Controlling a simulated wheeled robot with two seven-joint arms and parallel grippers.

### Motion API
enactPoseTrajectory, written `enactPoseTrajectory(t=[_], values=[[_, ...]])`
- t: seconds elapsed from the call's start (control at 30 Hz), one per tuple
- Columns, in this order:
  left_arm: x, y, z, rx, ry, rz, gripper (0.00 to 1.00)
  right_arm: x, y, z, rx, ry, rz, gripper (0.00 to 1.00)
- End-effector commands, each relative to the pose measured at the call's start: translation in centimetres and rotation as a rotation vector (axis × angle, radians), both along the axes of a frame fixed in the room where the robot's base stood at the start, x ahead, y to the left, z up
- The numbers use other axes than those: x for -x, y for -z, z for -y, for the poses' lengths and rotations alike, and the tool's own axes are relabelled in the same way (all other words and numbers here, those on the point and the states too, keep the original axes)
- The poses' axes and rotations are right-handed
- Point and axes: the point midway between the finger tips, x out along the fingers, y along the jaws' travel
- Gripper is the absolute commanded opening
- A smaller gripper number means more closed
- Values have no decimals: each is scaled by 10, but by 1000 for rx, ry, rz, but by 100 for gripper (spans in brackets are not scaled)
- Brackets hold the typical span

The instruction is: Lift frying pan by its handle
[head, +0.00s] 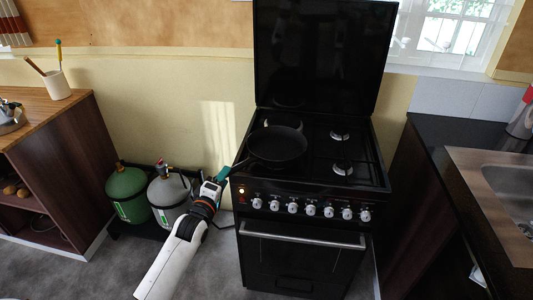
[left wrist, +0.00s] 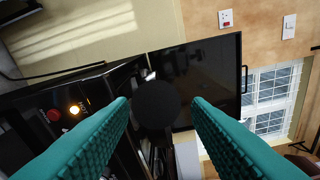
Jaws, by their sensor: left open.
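A black frying pan (head: 277,144) sits on the left side of the black stove top (head: 360,176). Its handle (head: 242,163) points left and toward the front, to the stove's left edge. My left gripper (head: 222,173) is at that edge, close to the handle's end. My right gripper is not in view.
The stove's raised lid (head: 320,55) stands behind the pan. Knobs (head: 310,210) line the stove front. A green gas bottle (head: 128,195) and a grey one (head: 168,192) stand left of the stove. A counter with a sink (head: 505,185) is at the right.

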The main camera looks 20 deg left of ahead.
Motion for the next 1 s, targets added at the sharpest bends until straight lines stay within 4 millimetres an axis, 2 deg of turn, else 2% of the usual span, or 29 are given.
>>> enactPoseTrajectory(t=[0.13, 0.37, 0.4, 0.67, 1.0], values=[[-15, 1, -2, 1, 0, -2, 44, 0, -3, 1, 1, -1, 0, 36], [-17, 2, -2, 0, 0, -1, 44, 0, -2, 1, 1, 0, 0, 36], [-17, 2, -2, 0, 0, -1, 42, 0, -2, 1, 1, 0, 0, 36], [-17, 2, -2, 0, 0, -1, 0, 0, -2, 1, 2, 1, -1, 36], [-17, 2, -2, 1, 0, -2, 0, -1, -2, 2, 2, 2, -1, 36]])
